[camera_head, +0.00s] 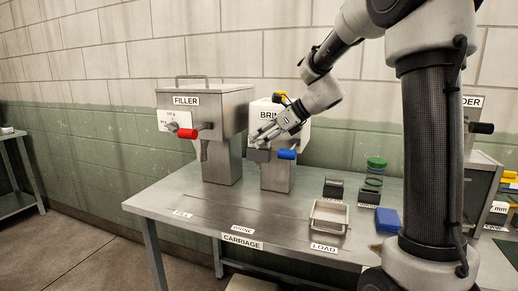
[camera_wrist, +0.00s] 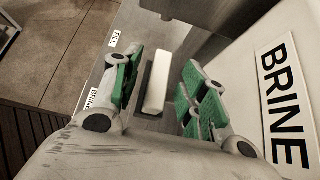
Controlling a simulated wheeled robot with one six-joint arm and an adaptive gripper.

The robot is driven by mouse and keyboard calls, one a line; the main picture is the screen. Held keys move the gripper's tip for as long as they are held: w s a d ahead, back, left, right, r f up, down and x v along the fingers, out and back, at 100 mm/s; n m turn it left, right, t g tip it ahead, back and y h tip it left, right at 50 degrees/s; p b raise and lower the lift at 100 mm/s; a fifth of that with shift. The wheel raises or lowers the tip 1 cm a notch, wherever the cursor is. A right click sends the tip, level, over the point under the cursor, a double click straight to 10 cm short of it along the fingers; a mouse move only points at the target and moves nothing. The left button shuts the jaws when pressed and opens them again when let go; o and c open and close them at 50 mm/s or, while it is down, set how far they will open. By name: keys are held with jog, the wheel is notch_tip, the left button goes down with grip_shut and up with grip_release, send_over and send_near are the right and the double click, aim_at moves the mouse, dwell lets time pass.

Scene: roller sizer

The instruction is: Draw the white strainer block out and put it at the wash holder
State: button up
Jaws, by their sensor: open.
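The white strainer block (camera_wrist: 156,84) shows in the wrist view as a long pale bar, seated in a dark slot between my fingers. My gripper (camera_wrist: 162,88) is open, with green pads on both sides of the block and a gap to each. In the head view my gripper (camera_head: 264,134) is in front of the brine unit (camera_head: 277,172), above its blue handle, and the block cannot be made out there. Two dark holders (camera_head: 333,187) stand on the table to the right; their small labels are too small to read, so which one is the wash holder is unclear.
The filler (camera_head: 216,125) with a red handle (camera_head: 188,133) stands left of the brine unit. A metal tray (camera_head: 329,216) sits by the LOAD label. A green-lidded jar (camera_head: 376,164) and a blue block (camera_head: 387,219) are at the right. The table's front left is clear.

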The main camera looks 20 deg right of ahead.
grip_shut()
notch_tip(320, 180, up, 10)
dwell(0.6)
notch_tip(320, 180, down, 10)
dwell(0.7)
